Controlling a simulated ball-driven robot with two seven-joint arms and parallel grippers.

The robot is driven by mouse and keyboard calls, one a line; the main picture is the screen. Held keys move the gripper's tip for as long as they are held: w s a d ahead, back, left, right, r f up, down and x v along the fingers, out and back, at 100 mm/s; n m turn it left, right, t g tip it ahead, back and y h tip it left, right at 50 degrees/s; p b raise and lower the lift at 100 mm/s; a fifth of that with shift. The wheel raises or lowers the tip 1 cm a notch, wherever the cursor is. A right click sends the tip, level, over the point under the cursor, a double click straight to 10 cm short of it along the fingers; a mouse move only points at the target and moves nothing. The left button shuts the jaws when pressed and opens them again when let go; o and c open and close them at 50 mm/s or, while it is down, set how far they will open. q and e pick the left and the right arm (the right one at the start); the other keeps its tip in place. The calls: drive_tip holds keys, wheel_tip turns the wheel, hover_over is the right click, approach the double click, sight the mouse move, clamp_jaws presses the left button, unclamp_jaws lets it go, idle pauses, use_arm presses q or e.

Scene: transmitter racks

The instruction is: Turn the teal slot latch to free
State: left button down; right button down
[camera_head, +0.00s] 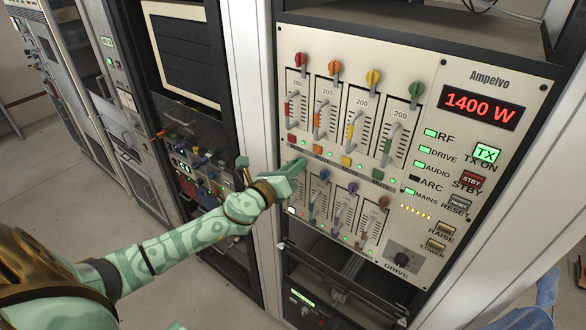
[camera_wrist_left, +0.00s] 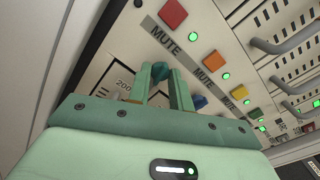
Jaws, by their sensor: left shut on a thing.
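The transmitter panel (camera_head: 438,140) carries two rows of slots, each with a coloured latch at its top. My left gripper (camera_head: 298,166) is at the left end of the lower row and hides the slot there. In the wrist view my left gripper (camera_wrist_left: 161,88) is shut on the teal latch (camera_wrist_left: 160,70), whose dark teal top shows between the fingers. The latch's exact turn is hard to tell. Beside it in the lower row are a blue latch (camera_head: 325,175), a purple latch (camera_head: 353,188) and a brown latch (camera_head: 384,202). My right gripper is out of view.
Coloured mute buttons, including a red one (camera_wrist_left: 173,13), lie just above the gripped latch. The upper row has red (camera_head: 300,60), orange (camera_head: 334,68), yellow (camera_head: 373,77) and green (camera_head: 416,90) latches. A white rack post (camera_head: 248,80) stands close on the left.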

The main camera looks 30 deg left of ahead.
use_arm(q)
drive_tip(key=shift+n+p, duration=1.8)
drive_tip(key=shift+n, duration=5.8)
drive_tip(key=c, duration=1.3)
unclamp_jaws()
drive_tip(key=shift+o, duration=0.2)
drive_tip(key=shift+s, duration=0.1)
drive_tip(key=s+a+b, duration=0.1)
drive_tip(key=s+b, duration=0.1)
drive_tip(key=s, duration=1.4)
drive_tip(key=shift+a, duration=0.2)
